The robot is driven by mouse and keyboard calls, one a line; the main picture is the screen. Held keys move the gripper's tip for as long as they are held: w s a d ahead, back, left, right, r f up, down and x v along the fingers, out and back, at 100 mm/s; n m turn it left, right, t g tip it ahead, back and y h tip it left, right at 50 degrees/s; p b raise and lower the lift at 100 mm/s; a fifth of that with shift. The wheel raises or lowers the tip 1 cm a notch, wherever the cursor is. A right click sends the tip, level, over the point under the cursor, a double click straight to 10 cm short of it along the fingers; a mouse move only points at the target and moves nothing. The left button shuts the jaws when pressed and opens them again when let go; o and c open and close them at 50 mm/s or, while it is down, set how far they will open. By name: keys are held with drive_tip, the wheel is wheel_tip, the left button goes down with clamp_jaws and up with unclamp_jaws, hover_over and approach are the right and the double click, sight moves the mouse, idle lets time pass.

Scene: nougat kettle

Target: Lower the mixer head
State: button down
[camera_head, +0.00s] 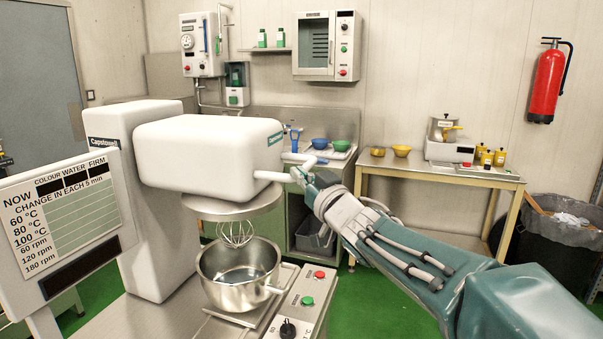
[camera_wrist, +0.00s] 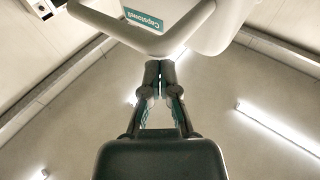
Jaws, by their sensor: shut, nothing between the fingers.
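The white mixer head (camera_head: 210,152) juts out to the right from the white column (camera_head: 160,215), its body roughly level. A wire whisk (camera_head: 235,233) hangs beneath it, above the steel bowl (camera_head: 238,273). A white bar handle (camera_head: 290,176) sticks out at the head's right end. My gripper (camera_head: 300,174) is shut and empty at this handle; whether it touches cannot be told. In the wrist view my gripper (camera_wrist: 158,66) points up at the head's underside, its closed tips just below the handle bar (camera_wrist: 135,42), with the green label (camera_wrist: 144,20) behind.
A control panel with red and green buttons (camera_head: 307,300) sits right of the bowl. A white settings board (camera_head: 68,222) stands at the left. Behind are a sink counter (camera_head: 325,125) and a side table (camera_head: 450,171). A black bin (camera_head: 555,240) stands at the right.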

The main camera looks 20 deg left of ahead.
wheel_tip(320, 180, down, 18)
idle(0.6)
drive_tip(key=shift+f, duration=0.1)
